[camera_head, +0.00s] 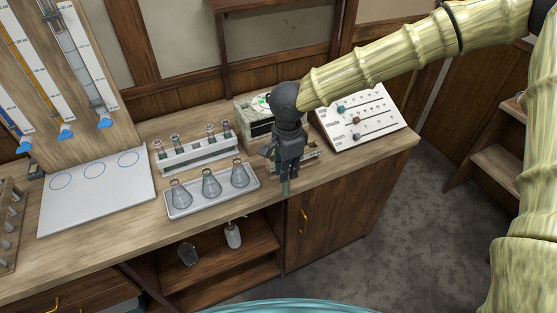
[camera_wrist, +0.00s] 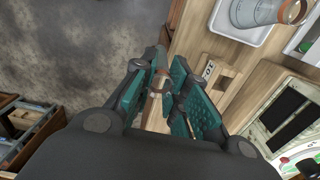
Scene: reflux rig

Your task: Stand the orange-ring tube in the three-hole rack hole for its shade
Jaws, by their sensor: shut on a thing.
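My gripper (camera_head: 285,172) is shut on a slim tube (camera_head: 285,188), which hangs down from the fingers at the front edge of the bench. In the wrist view the tube (camera_wrist: 153,108) lies between the teal finger pads of my gripper (camera_wrist: 165,92), with a brownish-orange band near its end. A low wooden block (camera_head: 311,156), probably the three-hole rack, stands just behind and right of my gripper, partly hidden by it. In the wrist view this wooden piece (camera_wrist: 225,82) bears a small label and lies right of the fingers. Its holes and their shades cannot be made out.
A tray (camera_head: 248,186) with three flasks stands left of my gripper. Behind it is a white rack (camera_head: 196,161) with several tubes. A boxy instrument (camera_head: 256,122) and a sloped panel (camera_head: 362,118) stand behind. Open floor (camera_head: 375,225) lies beyond the bench edge.

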